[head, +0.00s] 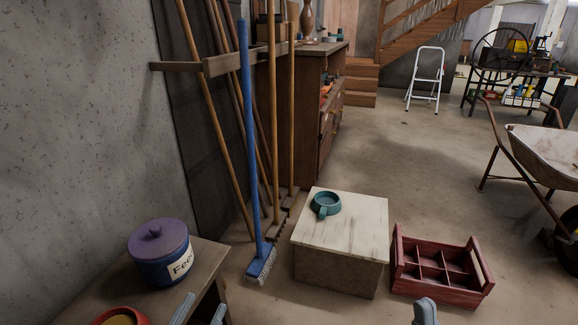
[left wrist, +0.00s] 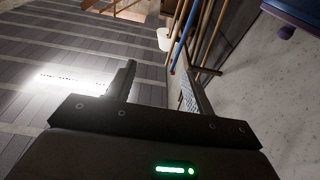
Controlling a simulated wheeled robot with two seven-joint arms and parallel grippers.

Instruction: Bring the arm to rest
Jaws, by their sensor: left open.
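My left gripper (head: 200,311) shows at the bottom edge of the head view, its two grey fingertips apart beside the wooden bench. In the left wrist view my left gripper (left wrist: 160,82) is open, with nothing between its fingers. A grey tip of my right gripper (head: 425,312) shows at the bottom right of the head view, in front of the red crate; the rest is cut off. No beam scale shows in either view.
A blue feed tin (head: 160,252) and a red bowl (head: 120,317) stand on the bench (head: 207,270). A teal cup (head: 326,205) sits on a pale-topped block (head: 360,225). A red divided crate (head: 440,290) is right of it. A blue broom (head: 250,130) and poles lean left.

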